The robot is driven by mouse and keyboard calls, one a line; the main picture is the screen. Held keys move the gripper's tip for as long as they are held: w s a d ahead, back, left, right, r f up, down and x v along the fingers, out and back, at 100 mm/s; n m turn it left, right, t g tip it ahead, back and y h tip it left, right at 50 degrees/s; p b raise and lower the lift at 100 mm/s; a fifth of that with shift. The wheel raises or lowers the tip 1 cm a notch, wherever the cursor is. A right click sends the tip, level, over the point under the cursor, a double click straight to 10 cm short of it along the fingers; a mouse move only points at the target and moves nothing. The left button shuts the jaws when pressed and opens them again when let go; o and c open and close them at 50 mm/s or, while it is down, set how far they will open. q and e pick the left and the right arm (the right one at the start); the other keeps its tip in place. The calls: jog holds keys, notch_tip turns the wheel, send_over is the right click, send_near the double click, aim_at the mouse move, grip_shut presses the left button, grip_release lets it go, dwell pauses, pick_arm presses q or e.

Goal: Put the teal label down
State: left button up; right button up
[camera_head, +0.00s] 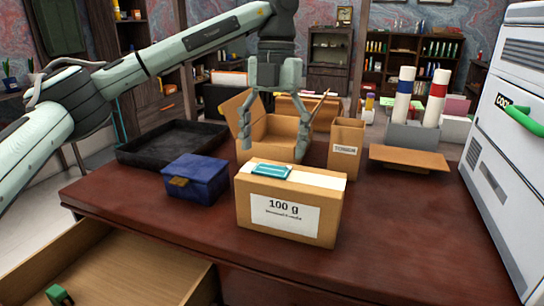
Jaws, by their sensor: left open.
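The teal label (271,171) lies flat on the top of a cardboard box marked "100 g" (291,211), near the left part of its white top strip. My left gripper (273,156) points down behind and above this box, with its fingers spread wide to either side of the label in the picture. Nothing shows between the fingers. I cannot tell exactly how far the fingertips are from the box. My right gripper is not in view.
A blue box (196,180) stands left of the marked box, with a black tray (170,146) behind it. An open carton (258,127) is behind my gripper. A narrow carton (345,143) and cardboard piece (408,157) stand right. A drawer (120,270) is open at front left.

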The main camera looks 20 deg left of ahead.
aim_at(274, 165)
pick_arm(q)
jog(key=r, duration=0.2)
jog(key=shift+w+r, duration=0.2)
jog(key=shift+r, duration=0.2)
notch_tip(274, 165, up, 6)
jog(key=p, duration=0.1)
jog(key=shift+w+r, duration=0.15)
jog(key=shift+w, duration=0.2)
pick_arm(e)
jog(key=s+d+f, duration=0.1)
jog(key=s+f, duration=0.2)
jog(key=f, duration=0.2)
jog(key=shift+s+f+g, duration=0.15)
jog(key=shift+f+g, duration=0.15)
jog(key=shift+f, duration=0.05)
